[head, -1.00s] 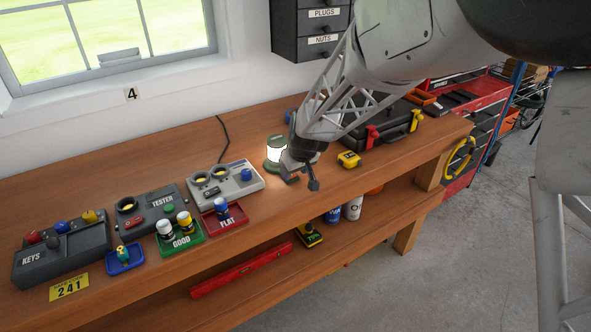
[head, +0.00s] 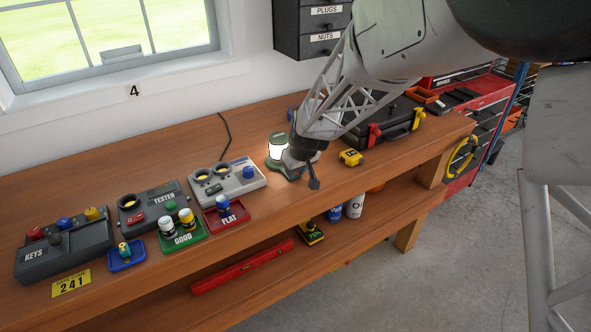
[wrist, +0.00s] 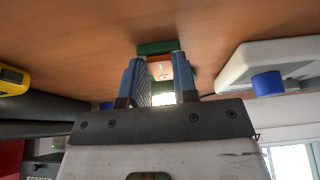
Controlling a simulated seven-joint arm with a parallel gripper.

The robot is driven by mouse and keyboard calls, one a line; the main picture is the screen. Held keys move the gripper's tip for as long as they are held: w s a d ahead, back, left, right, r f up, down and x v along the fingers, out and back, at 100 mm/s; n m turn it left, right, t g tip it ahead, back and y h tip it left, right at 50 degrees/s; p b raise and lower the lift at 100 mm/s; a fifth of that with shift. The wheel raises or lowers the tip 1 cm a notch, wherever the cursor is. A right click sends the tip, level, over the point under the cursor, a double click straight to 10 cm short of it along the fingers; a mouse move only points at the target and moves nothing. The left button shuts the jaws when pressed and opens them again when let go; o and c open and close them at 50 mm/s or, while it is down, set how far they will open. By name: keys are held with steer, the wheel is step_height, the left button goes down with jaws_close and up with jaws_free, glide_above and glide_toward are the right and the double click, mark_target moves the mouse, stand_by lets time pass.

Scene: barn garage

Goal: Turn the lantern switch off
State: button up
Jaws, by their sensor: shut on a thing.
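The lantern (head: 277,149) stands on the bench with a green top and base and a bright white, lit globe. Its green base (head: 283,173) shows in front of the globe. My gripper (head: 289,164) is low at the front of the lantern, and my wrist hides part of the lantern's right side. In the wrist view, the two blue-grey fingers (wrist: 160,72) are on either side of the small orange-brown lantern switch (wrist: 160,69), by the green base (wrist: 157,47). A bright glow shows between the fingers. The exact contact and switch position are hard to see.
A grey device with a blue knob (head: 248,171) stands just left of the lantern. A yellow tape measure (head: 350,157) and a black case (head: 398,125) are to the right. Battery trays and a tester (head: 150,205) lie farther left.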

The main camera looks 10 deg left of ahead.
steer(key=shift+w+a+r+g+h, duration=0.1)
steer(key=shift+r+g+h, duration=0.05)
steer(key=shift+g+h, duration=0.35)
steer(key=shift+w+a+r+g+h, duration=0.1)
steer(key=shift+g+h, duration=0.4)
steer(key=o, duration=0.9)
steer(key=shift+o, duration=0.2)
steer(key=shift+r, duration=0.1)
step_height(320, 180, up, 8)
steer(key=shift+s+d+f, duration=0.2)
steer(key=shift+s+d, duration=0.15)
